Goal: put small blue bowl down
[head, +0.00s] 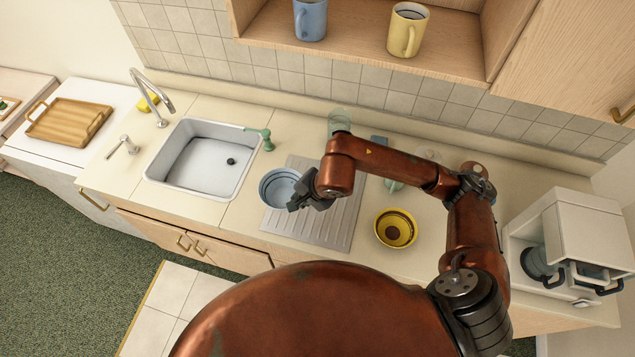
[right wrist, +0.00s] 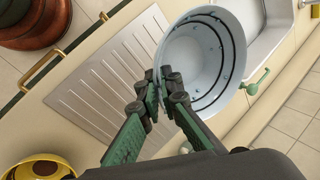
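The small blue bowl (head: 275,190) is pale blue with dark rings inside. It is over the left end of the grey ribbed drainboard (head: 330,230), beside the sink. My right gripper (head: 297,203) has its fingers closed on the bowl's near rim. In the right wrist view, the bowl (right wrist: 205,60) is upright or slightly tilted, with its rim between the fingertips (right wrist: 164,85). I cannot tell whether its base touches the drainboard or hangs just above it. My left gripper is not in view.
The white sink (head: 205,160) is left of the bowl, with a green soap dispenser (head: 266,139) near its corner. A yellow bowl (head: 395,229) stands right of the drainboard. A coffee machine (head: 565,240) stands far right. The drainboard's front is clear.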

